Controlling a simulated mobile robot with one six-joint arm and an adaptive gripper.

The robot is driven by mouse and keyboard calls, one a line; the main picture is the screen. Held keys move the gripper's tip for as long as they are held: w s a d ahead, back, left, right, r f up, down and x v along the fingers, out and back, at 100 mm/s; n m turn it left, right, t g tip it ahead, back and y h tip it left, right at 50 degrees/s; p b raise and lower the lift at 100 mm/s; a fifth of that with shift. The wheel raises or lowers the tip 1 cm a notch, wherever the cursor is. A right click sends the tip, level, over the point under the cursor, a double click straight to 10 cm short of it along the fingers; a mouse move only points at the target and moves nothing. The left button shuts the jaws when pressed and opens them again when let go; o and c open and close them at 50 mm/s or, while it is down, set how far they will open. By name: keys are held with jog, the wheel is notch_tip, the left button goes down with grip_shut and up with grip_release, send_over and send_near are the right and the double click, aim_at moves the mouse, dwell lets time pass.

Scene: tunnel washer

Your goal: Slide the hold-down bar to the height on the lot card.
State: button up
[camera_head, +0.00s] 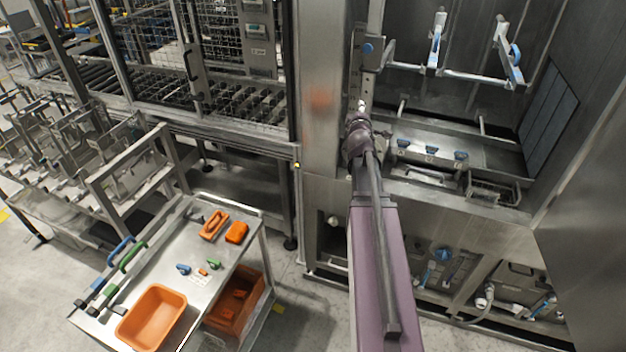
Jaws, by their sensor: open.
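The hold-down bar appears to be the pale horizontal bar (462,77) across the upper part of the open steel bay at right. Two upright arms with blue parts (437,42) stand on it. My gripper's fingers cannot be made out past the wrist. I cannot identify the lot card; no readable height shows.
Below the bar, a ledge carries several blue knobs (431,151). A steel cart (233,222) at lower left holds an orange bin (152,318), orange pieces and blue and green handles. A caged roller conveyor (190,100) stands behind it. Some floor is clear between cart and machine.

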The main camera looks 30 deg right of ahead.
jog(key=s+a+f+m+g+y+b, duration=0.2)
jog(key=a+f+m+g, duration=0.1)
jog(key=a+f, duration=0.5)
jog(key=s+a+f+m+g+y+b, duration=0.1)
jog(key=a+f+m+g+b, duration=0.2)
jog(key=a+f, duration=0.6)
jog(key=shift+s+a+g+y, duration=0.4)
jog(key=shift+a+g, duration=0.1)
jog(key=shift+a, duration=0.3)
jog(key=shift+w, duration=0.1)
jog(key=n+t+h+p, duration=0.4)
jog(key=n+t+p, duration=0.2)
jog(key=n+t, duration=0.4)
send_near(369, 72)
jog(key=v, duration=0.3)
jog(key=shift+d+n+y, duration=0.2)
jog(key=shift+n+y, duration=0.3)
jog(key=p+x, duration=0.1)
jog(key=x, duration=0.5)
jog(key=p+x, duration=0.1)
jog(key=x, duration=0.6)
jog(key=shift+w+d+r+p, duration=0.2)
jog(key=shift+d+r+p, duration=0.05)
jog(key=shift+p, duration=0.05)
